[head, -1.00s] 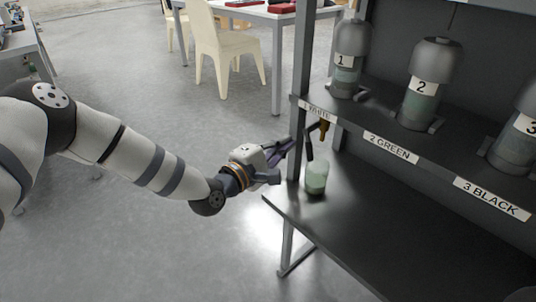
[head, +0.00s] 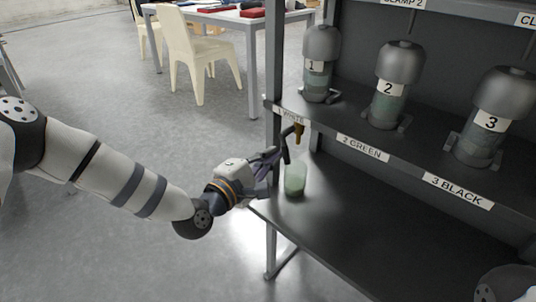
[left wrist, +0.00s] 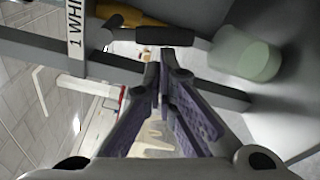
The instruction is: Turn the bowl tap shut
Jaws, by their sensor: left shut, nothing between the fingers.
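The tap (head: 299,131) is a small brass-coloured spout under the shelf by the 1 WHITE label, with a dark lever (head: 286,150) hanging beside it. In the left wrist view the yellow tap body (left wrist: 128,15) and the dark lever grip (left wrist: 165,36) show just beyond my fingertips. My left gripper (head: 276,156) is shut and empty, its tips close to the lever. I cannot tell whether they touch it. A cup of pale green (head: 295,181) stands below the tap; it also shows in the left wrist view (left wrist: 247,55). My right gripper is not in view.
A grey rack post (head: 273,100) rises right beside my left fingers. Bottles numbered 1 (head: 318,75), 2 (head: 389,95) and 3 (head: 488,125) stand on the shelf above. The dark lower worktop (head: 370,220) is mostly clear.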

